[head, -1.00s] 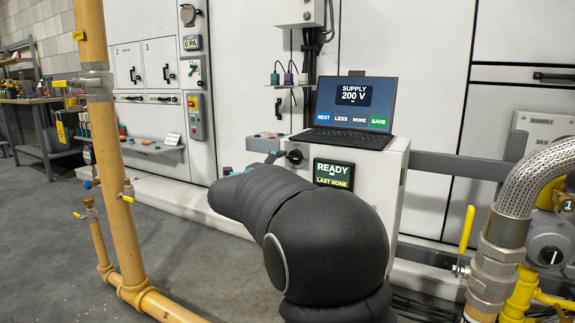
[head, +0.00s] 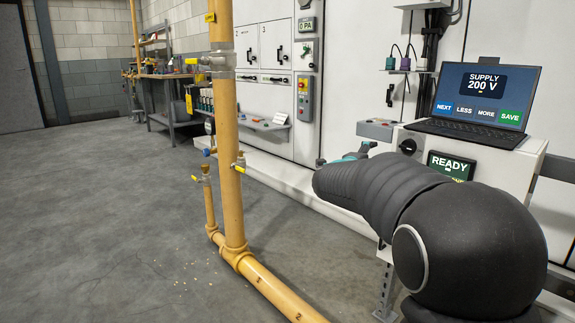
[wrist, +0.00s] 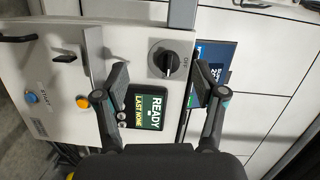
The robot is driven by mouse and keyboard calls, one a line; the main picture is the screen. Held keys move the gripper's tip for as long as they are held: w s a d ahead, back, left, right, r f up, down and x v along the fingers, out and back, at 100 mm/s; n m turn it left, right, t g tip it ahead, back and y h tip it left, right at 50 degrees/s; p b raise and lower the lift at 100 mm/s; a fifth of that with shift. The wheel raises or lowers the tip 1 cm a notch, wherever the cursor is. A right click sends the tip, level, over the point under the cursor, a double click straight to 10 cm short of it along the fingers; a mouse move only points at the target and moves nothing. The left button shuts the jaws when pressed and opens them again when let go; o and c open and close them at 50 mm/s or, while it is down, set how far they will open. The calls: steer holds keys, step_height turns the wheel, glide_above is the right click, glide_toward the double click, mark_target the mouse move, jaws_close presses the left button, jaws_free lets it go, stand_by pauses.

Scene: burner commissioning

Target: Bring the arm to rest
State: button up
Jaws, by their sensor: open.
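My gripper (wrist: 158,100) is open and empty in the wrist view, its two dark fingers spread on either side of a white control box (wrist: 60,60). Between and beyond the fingers are a black rotary knob (wrist: 168,62) marked OFF and a small display (wrist: 148,108) reading READY and LAST NONE. In the head view my arm, in a dark padded sleeve, reaches in from the lower right. The gripper (head: 345,158) shows only in part past the sleeve, in front of the box. A laptop (head: 483,97) on the box shows SUPPLY 200 V.
A yellow gas pipe (head: 227,150) stands at the left of the box and bends along the floor (head: 100,210), which is open to the left. A workbench (head: 172,80) stands at the back. White cabinets (head: 272,45) line the wall.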

steer(key=w+a+f+n+t+y, duration=0.1)
steer(key=w+a+f+n+y, duration=0.1)
steer(key=a+f+n+y, duration=0.35)
steer(key=s+a+f+n+g+y+p, duration=0.1)
steer(key=s+a+f+n+g+y, duration=0.2)
steer(key=s+a+n, duration=0.35)
steer(key=s+a+f+n+g+y+p, duration=0.1)
steer(key=s+a+f+n+y+p, duration=0.15)
steer(key=s+a+n+y, duration=0.45)
steer(key=s+d+n+g+h+p, duration=0.2)
steer(key=s+d+n+g, duration=0.15)
steer(key=s, duration=1.15)
steer(key=s+d+n+g+h+p, duration=0.2)
steer(key=s+d+n+g+p, duration=0.15)
steer(key=s, duration=1.15)
steer(key=shift+s+d+r+m+t+p, duration=0.2)
steer(key=shift+s+d+r+t+p, duration=0.15)
steer(key=shift+r, duration=0.4)
steer(key=shift+s+d+r+m+t+p, duration=0.2)
steer(key=shift+s+r+t, duration=0.25)
steer(key=shift+r, duration=0.25)
steer(key=shift+s+d+r+m+t+p, duration=0.25)
steer(key=shift+s+r, duration=0.2)
steer(key=shift+r, duration=0.3)
